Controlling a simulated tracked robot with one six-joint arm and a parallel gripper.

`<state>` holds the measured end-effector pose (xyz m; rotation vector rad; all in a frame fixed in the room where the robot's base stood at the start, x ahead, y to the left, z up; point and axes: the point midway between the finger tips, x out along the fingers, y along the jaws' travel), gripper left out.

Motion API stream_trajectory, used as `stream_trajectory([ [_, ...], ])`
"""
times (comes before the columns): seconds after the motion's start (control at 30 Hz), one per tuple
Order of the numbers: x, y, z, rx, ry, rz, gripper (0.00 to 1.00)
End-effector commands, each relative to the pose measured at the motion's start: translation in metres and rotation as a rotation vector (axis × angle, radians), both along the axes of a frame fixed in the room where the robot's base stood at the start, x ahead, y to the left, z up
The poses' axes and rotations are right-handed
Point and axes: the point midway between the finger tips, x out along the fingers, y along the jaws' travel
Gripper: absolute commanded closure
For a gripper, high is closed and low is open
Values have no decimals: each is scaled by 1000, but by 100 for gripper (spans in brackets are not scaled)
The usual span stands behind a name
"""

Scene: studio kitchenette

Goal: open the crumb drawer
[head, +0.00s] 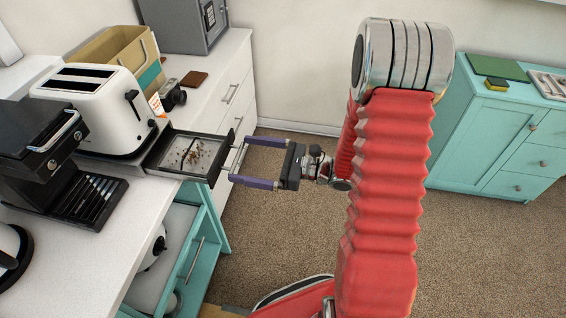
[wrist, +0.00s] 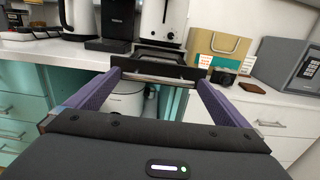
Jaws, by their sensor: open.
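The white toaster (head: 92,108) stands on the counter. Its dark crumb drawer (head: 214,170) is pulled out of the toaster's base and sticks out past the counter edge, with brown crumbs (head: 189,154) on its floor. In the wrist view, the drawer's dark front (wrist: 188,71) faces me, with a pale handle bar (wrist: 158,79) before it. My gripper (head: 239,160) is open, with its purple fingers apart on either side of the handle. From these views I cannot tell whether a finger touches it. The toaster also shows in the wrist view (wrist: 165,22).
A black coffee machine (head: 45,150) stands near the toaster. A camera (head: 173,95), a brown wallet-like item (head: 194,79) and a tan box (head: 110,46) are behind it. Below, an open teal cabinet (head: 196,250) holds white items. Carpeted floor is clear at right.

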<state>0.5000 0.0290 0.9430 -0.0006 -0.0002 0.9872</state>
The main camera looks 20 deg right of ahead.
Motion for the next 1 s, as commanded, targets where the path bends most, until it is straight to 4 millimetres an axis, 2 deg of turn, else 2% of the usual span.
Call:
stream_trajectory([
  [0.7, -49, -79, -1, -2, -1, -4, 0],
  [1.0, -56, -89, -1, -2, -1, -2, 0],
])
